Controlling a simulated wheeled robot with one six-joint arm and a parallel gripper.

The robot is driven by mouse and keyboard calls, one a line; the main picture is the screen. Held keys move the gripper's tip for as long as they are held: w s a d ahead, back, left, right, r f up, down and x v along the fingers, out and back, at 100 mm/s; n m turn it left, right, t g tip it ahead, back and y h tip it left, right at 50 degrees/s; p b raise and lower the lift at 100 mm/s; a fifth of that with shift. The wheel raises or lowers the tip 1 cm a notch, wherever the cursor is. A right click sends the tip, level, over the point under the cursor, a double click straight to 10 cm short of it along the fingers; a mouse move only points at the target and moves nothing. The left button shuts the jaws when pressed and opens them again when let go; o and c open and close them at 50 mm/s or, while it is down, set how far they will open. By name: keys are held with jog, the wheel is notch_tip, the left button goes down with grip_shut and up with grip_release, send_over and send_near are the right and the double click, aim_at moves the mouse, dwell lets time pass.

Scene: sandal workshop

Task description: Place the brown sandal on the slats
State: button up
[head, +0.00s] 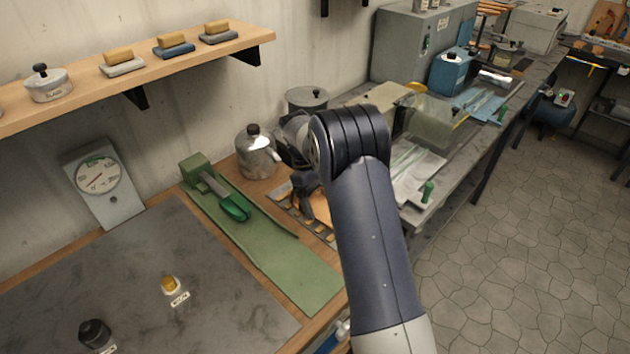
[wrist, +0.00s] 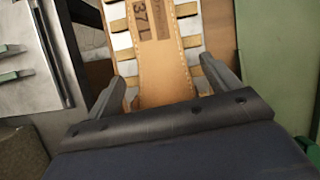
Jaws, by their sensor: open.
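The brown sandal (wrist: 160,50) shows in the wrist view as a tan stitched sole marked 37L. It lies lengthwise over the slats (wrist: 187,10), whose ends stick out on both sides of it. My gripper (wrist: 168,82) is open, with one finger on each side of the sandal's near end. In the head view my gripper (head: 308,190) is over the slats (head: 326,236), and a tan piece of the sandal (head: 321,208) shows beside it. My arm hides part of the sandal and slats there. Whether the sole rests fully flat cannot be told.
A green mat (head: 275,255) with a green-handled tool (head: 233,206) lies left of the slats. A metal pot (head: 256,155) stands behind them. Papers (head: 415,170) and a green-handled tool (head: 427,191) lie on the right. A shelf (head: 190,58) overhangs the left.

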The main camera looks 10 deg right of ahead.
jog(key=b+v, duration=0.1)
jog(key=v, duration=0.9)
jog(key=shift+w+r, duration=0.1)
dwell(1.2)
